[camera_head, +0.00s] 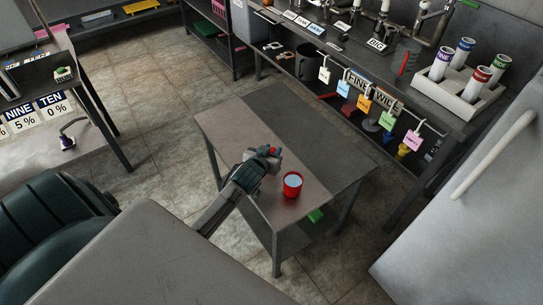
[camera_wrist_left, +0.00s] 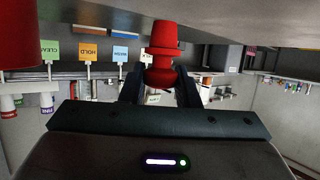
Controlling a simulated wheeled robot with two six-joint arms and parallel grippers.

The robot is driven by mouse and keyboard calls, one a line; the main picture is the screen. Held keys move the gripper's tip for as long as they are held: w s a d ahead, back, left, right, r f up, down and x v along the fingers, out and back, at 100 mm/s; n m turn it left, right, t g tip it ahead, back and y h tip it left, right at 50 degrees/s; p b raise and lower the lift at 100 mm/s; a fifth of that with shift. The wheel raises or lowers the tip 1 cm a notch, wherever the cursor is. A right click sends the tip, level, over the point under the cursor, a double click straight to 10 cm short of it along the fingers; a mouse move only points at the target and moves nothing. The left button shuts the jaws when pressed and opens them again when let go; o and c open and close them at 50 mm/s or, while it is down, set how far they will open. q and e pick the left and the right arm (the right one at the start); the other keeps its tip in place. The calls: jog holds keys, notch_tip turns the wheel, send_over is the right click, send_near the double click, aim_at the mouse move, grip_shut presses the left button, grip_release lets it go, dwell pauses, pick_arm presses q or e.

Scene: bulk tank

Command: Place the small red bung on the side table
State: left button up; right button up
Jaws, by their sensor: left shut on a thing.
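The small red bung (camera_wrist_left: 165,45) is between the fingers of my left gripper (camera_wrist_left: 160,85), which is shut on it. In the head view my left gripper (camera_head: 268,160) is over the middle of the side table (camera_head: 228,132), with a bit of the red bung (camera_head: 274,151) showing at its tip. Whether the bung touches the tabletop I cannot tell. A red cup-like container (camera_head: 292,185) with a pale inside stands on the table just right of the gripper. My right gripper is not in view.
A bench (camera_head: 420,88) at the back right holds a white rack (camera_head: 460,98) of labelled tubes, with coloured tags hanging along its front. A large pale tank (camera_head: 480,210) stands at the right. The far part of the tabletop is clear. A green item (camera_head: 315,215) lies on the lower shelf.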

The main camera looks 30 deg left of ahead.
pick_arm(q)
jog(key=shift+f, duration=1.4)
jog(key=o, duration=0.9)
jog(key=shift+f, duration=0.1)
jog(key=shift+o, duration=0.2)
jog(key=shift+s+d+r, duration=0.1)
jog(key=shift+s+r, duration=0.1)
jog(key=v, duration=1.1)
jog(key=shift+s+r, duration=0.15)
jog(key=shift+s, duration=0.15)
